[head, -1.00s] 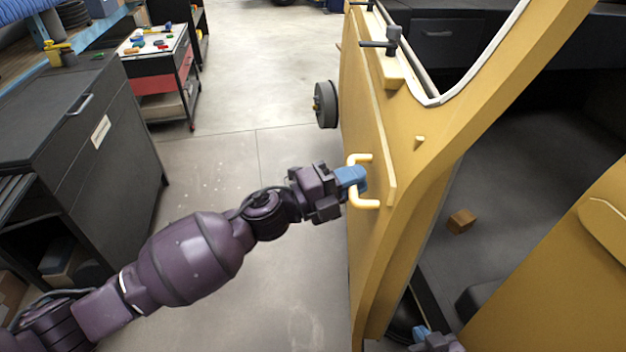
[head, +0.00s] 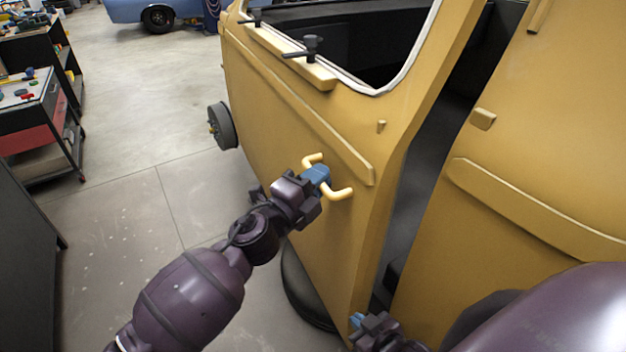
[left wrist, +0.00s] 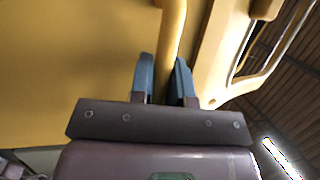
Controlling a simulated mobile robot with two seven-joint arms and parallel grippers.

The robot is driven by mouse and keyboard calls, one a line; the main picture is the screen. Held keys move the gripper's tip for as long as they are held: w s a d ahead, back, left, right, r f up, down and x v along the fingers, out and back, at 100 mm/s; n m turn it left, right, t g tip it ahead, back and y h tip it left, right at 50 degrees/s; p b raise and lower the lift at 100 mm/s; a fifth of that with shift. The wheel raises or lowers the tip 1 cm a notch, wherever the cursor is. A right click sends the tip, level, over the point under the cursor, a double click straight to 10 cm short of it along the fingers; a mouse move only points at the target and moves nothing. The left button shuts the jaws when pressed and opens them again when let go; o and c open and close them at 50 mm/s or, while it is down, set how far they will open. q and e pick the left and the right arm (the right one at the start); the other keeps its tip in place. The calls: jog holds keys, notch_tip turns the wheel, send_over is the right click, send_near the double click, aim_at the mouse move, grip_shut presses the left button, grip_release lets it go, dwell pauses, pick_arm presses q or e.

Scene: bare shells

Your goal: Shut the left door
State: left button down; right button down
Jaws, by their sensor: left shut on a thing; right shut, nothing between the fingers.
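The left door (head: 275,120) is a yellow car door panel with a window opening. It stands a little ajar, with a dark gap between its near edge and the yellow body shell (head: 530,170). My left gripper (head: 319,175) is shut on the door's pale yellow handle (head: 340,194). In the left wrist view its blue fingers (left wrist: 166,80) sit on both sides of the handle bar (left wrist: 172,35). My right gripper (head: 358,321) is low in the head view, near the door's lower edge by the gap. It is shut and holds nothing.
A black-handled clamp (head: 308,47) sits at the window sill. A dark round wheel-like part (head: 222,126) sticks out from the door's far side. A tool cart (head: 40,120) stands at the left. The concrete floor (head: 150,110) between is clear.

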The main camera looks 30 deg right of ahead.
pick_arm(q)
jog(key=c, duration=1.1)
grip_release()
jog(key=v, duration=1)
jog(key=shift+a, duration=0.4)
jog(key=shift+s, duration=0.15)
